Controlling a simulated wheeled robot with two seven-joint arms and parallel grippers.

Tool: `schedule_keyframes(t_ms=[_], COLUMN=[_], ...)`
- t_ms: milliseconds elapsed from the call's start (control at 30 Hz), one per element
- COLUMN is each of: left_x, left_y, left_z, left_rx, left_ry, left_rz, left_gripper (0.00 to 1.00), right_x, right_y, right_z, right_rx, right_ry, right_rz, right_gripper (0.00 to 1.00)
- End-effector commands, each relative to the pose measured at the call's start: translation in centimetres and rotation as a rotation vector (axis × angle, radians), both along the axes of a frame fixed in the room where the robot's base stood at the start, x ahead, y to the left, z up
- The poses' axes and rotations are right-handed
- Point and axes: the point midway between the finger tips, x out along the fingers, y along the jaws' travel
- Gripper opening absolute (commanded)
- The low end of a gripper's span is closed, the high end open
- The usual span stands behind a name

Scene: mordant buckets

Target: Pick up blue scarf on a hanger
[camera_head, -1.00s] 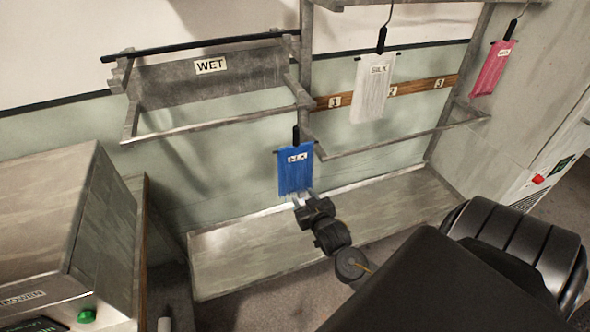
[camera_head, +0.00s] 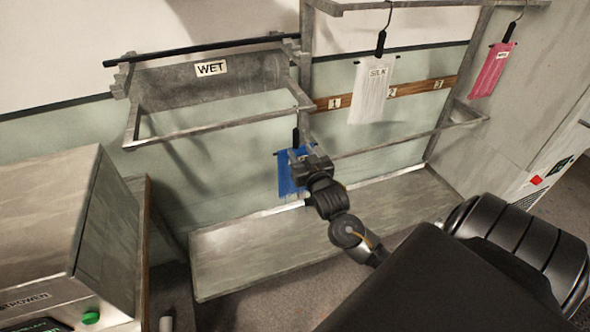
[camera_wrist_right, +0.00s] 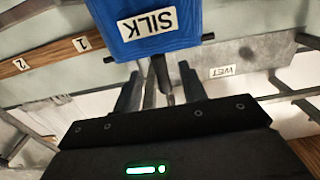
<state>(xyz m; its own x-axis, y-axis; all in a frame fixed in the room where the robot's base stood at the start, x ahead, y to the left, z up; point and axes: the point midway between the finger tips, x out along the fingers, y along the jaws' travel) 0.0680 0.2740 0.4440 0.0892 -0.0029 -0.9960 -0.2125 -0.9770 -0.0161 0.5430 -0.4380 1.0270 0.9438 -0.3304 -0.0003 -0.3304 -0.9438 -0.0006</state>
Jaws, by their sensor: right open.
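The blue scarf (camera_head: 288,180) hangs below the left front end of the rail, partly hidden by my right gripper (camera_head: 298,154) in the head view. The black handle of its hanger (camera_head: 296,138) shows just above the gripper. In the right wrist view, which is upside down, the blue scarf (camera_wrist_right: 165,22) bears a SILK label. There the open fingers of my right gripper (camera_wrist_right: 160,76) stand on either side of the hanger's black handle (camera_wrist_right: 162,75), with gaps visible. My left gripper is out of view.
A white SILK scarf (camera_head: 371,90) and a pink scarf (camera_head: 491,70) hang to the right. A rack marked WET (camera_head: 211,68) is at the left. A metal tray (camera_head: 240,250) lies below, and a grey machine (camera_head: 45,215) stands at the front left.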

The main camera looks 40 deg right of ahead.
Motion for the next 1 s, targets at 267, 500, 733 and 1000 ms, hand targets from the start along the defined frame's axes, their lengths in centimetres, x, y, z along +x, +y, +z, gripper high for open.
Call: schedule_keyframes(t_ms=[267, 500, 733, 1000], left_x=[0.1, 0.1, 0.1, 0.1], left_y=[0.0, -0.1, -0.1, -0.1], left_z=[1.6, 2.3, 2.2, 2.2], left_rx=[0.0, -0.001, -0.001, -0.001], left_ry=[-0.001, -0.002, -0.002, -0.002], left_rz=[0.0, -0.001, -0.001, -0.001], left_gripper=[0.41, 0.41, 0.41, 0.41], right_x=[2.3, 4.7, 4.8, 4.8], right_y=[-0.9, -1.7, -1.8, -1.7], right_z=[-0.1, -0.5, -0.7, -0.6], right_rx=[-0.003, -0.001, 0.0, 0.0], right_ry=[0.002, 0.001, 0.001, 0.001], right_rz=[0.0, 0.001, 0.001, 0.001], right_gripper=[0.42, 0.42, 0.42, 0.09])
